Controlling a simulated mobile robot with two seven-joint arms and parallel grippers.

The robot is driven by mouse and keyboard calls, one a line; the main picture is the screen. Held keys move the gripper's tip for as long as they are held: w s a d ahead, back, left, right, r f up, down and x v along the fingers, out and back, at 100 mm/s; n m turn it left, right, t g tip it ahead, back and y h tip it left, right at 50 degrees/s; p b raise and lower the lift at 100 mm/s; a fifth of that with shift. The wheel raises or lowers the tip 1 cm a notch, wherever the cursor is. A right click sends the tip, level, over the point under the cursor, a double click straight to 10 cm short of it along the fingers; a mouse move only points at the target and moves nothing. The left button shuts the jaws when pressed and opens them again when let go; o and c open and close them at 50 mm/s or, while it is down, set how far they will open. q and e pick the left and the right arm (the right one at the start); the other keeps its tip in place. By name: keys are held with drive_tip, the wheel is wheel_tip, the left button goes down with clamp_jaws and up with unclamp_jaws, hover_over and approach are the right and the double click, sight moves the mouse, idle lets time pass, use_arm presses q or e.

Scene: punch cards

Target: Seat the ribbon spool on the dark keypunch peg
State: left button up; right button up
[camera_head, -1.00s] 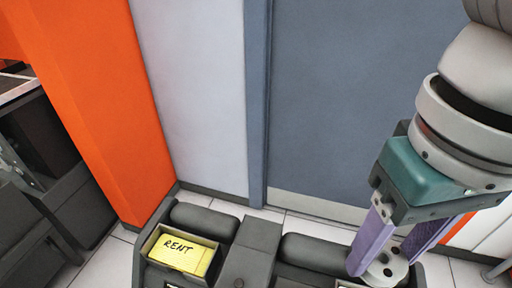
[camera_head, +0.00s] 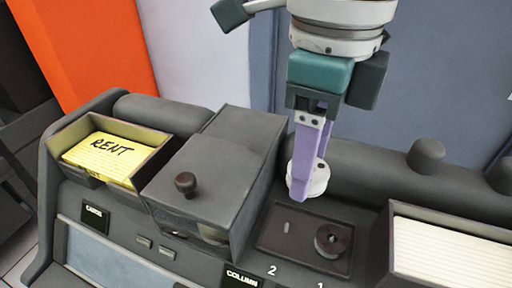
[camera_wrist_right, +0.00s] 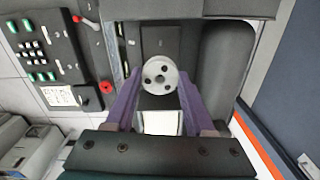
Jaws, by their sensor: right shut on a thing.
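My right gripper (camera_head: 306,190) has purple fingers, shut on a white ribbon spool (camera_head: 321,178). It holds the spool above the dark recessed plate of the keypunch. In the right wrist view the spool's round face with small dark holes (camera_wrist_right: 160,76) shows between the fingertips. On the plate, a short bare peg (camera_head: 286,227) stands at the left, near the mark 2. A dark spool (camera_head: 333,240) sits at the right, near the mark 1. The held spool appears apart from the plate, behind the bare peg in the picture. My left gripper is not in view.
A raised dark housing with a knob (camera_head: 186,183) stands left of the plate. A tray with yellow RENT cards (camera_head: 110,158) is further left. A hopper of white cards (camera_head: 450,252) is at the right. A dark roller with upright knobs (camera_head: 426,155) runs behind.

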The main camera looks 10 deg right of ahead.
sight(287, 223)
drive_tip(key=f+m+b, duration=0.1)
drive_tip(key=f+b, duration=0.1)
drive_tip(key=f, duration=0.1)
drive_tip(key=f+m+b, duration=0.1)
drive_tip(key=shift+w+a+f+m, duration=0.3)
drive_tip(key=shift+w+a+f, duration=0.1)
drive_tip(key=shift+w+a+f+m+b, duration=0.1)
drive_tip(key=shift+f+m+b, duration=0.3)
drive_tip(key=shift+m+b, duration=0.1)
use_arm(q)
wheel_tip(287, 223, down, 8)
drive_tip(key=b, duration=0.2)
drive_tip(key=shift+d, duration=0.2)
use_arm(e)
drive_tip(key=shift+f, duration=1.5)
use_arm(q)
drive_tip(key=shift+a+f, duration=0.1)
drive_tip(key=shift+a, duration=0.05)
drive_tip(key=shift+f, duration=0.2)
use_arm(e)
drive_tip(key=shift+f, duration=0.1)
use_arm(q)
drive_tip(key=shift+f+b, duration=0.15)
drive_tip(key=shift+b, duration=0.15)
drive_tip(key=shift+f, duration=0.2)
use_arm(e)
drive_tip(key=shift+f, duration=0.3)
